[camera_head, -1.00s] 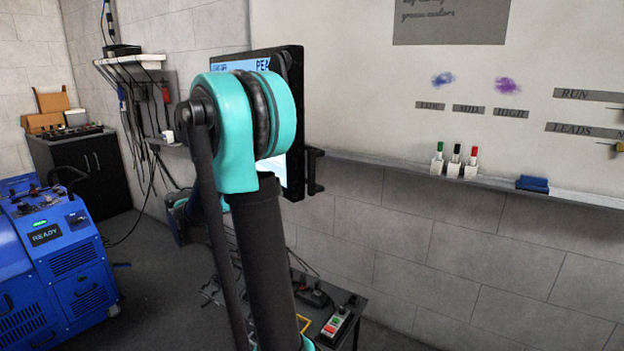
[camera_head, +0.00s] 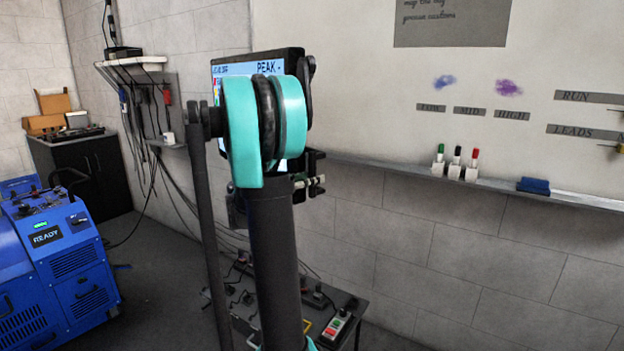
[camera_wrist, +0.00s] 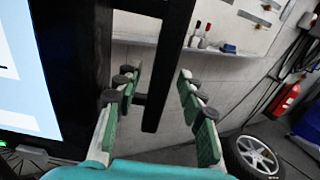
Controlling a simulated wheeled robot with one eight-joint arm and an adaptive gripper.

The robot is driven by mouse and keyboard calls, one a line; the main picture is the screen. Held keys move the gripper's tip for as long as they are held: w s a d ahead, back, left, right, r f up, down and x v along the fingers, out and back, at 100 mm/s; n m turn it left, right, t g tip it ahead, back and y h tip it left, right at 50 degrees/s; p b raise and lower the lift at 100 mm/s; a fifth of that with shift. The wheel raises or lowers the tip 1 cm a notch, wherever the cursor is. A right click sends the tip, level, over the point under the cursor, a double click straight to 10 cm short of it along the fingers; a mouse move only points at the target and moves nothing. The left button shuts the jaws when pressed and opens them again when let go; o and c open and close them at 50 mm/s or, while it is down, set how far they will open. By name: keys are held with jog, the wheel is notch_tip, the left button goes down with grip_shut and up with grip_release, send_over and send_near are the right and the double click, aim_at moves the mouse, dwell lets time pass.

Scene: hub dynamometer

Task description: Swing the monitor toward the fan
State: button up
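The monitor (camera_head: 262,66) is a black-framed screen in front of the wall, partly hidden by my arm. Its lit screen (camera_wrist: 22,85) fills the left of the wrist view. A black upright bar (camera_wrist: 163,80) stands off the monitor's edge, joined by a short crosspiece. My gripper (camera_wrist: 157,82) is open, with one green-padded finger on each side of the bar; gaps show and I cannot tell whether either finger touches it. In the head view my gripper (camera_head: 312,184) is partly visible at the monitor's right edge. I cannot make out a fan for certain.
A blue machine marked READY (camera_head: 52,250) stands at left. A low table (camera_head: 345,322) with a button box is below my arm. A whiteboard ledge (camera_head: 400,172) holds markers. A wheel (camera_wrist: 255,158) and a red extinguisher (camera_wrist: 284,103) show at right in the wrist view.

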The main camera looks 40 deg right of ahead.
jog(key=shift+d, duration=0.2)
grip_shut()
dwell(0.4)
